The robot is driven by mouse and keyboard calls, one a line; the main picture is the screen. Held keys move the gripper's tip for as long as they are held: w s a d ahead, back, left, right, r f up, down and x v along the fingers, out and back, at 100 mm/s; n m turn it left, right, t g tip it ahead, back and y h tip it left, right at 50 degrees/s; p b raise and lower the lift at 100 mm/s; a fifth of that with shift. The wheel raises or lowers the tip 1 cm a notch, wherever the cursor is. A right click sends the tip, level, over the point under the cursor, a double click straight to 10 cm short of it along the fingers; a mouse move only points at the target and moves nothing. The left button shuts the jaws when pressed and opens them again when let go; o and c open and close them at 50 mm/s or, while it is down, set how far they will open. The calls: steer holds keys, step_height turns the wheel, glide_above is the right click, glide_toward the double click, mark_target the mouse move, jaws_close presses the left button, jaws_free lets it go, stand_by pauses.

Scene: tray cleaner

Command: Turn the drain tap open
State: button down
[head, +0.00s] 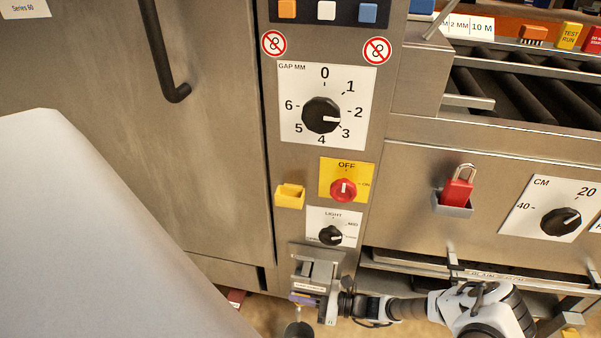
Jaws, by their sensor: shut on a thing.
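My gripper (314,300) is low at the foot of the machine's narrow control column, reaching in from the right. Its jaws are shut on a small purple-blue piece (302,298), which looks like the handle of the drain tap. Most of the tap is hidden by the gripper, and its exact angle cannot be told. A grey metal bracket (317,262) is just above the gripper. A dark round cup or spout end (299,330) shows just below, cut by the picture's bottom edge.
Above are the light knob (330,236), the red OFF/ON switch (343,189), a yellow holder (289,195) and the gap dial (322,115). A red padlock (458,188) sits in a grey holder to the right. A long dark door handle (165,55) is at upper left.

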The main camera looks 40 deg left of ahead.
steer(key=shift+r+m+p, duration=0.1)
steer(key=shift+m+p, duration=0.2)
steer(key=shift+p, duration=0.15)
steer(key=shift+r+m+t+y+p, duration=0.1)
steer(key=shift+m+t+y+p, duration=0.5)
steer(key=shift+t, duration=0.5)
steer(key=m+t+y+p, duration=0.1)
steer(key=m+t+p, duration=0.1)
steer(key=t+p, duration=0.1)
steer(key=shift+r+t, duration=0.1)
steer(key=shift+t, duration=0.2)
steer(key=m+t+p, duration=0.3)
steer(key=t, duration=0.2)
steer(key=m+t+p, duration=0.3)
steer(key=t, duration=0.1)
steer(key=shift+s+m+t+h, duration=0.1)
steer(key=shift+m+t+h, duration=0.3)
steer(key=m+t+h+p, duration=0.1)
steer(key=m+t+h, duration=0.1)
steer(key=t, duration=0.1)
steer(key=m+t+h+p, duration=0.1)
steer(key=m+t+p, duration=0.1)
steer(key=t, duration=0.1)
steer(key=shift+f+h, duration=0.2)
steer(key=shift+h, duration=0.2)
steer(key=shift+m+t+h+p, duration=0.55)
steer(key=shift+m+t+h, duration=0.15)
steer(key=shift+m, duration=0.1)
steer(key=shift+f+h, duration=0.1)
steer(key=shift+h, duration=0.2)
